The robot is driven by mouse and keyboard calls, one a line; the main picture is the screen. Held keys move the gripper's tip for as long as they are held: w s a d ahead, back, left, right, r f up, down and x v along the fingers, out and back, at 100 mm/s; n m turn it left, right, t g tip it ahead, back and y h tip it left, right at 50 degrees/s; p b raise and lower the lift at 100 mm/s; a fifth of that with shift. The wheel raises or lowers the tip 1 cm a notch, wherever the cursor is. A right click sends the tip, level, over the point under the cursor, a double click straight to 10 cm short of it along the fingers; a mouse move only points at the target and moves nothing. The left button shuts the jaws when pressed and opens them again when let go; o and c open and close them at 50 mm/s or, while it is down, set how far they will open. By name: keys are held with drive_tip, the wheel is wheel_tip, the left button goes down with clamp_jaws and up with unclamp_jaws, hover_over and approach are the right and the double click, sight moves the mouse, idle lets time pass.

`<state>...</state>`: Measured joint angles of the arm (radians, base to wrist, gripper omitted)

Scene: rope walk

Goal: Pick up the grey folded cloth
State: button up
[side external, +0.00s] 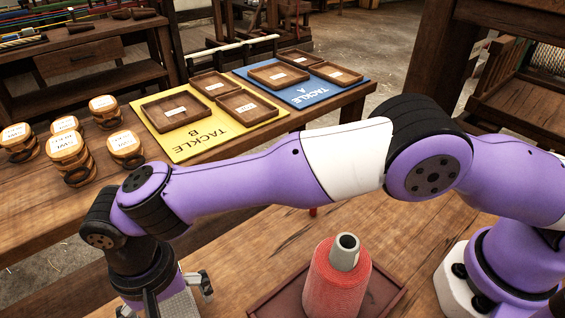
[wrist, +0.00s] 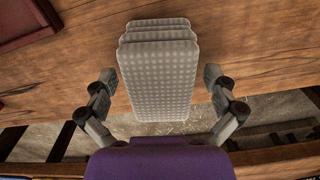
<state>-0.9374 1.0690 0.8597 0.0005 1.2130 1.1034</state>
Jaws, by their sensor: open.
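The grey folded cloth (wrist: 158,68) shows in the wrist view as a thick, dimpled, layered pad near the table's edge, between and beyond the fingers of my gripper (wrist: 158,85). The fingers are spread wide on either side, with gaps between them and the cloth in the picture. In the side view my gripper (side external: 172,296) is at the bottom left, pointing down and partly cut off by the frame. A sliver of the grey cloth (side external: 180,304) shows behind the fingers there; most of it is hidden or out of frame.
A red cone of twine (side external: 338,282) stands in a dark tray (side external: 388,292) on the near table. Several round labelled wooden items (side external: 66,145) stand at the left on the far bench. Yellow (side external: 184,147) and blue (side external: 335,97) mats there hold shallow wooden trays.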

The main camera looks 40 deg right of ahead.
drive_tip(key=shift+f, duration=0.3)
drive_tip(key=c, duration=1.2)
drive_tip(key=shift+c, duration=0.2)
drive_tip(key=shift+r, duration=0.1)
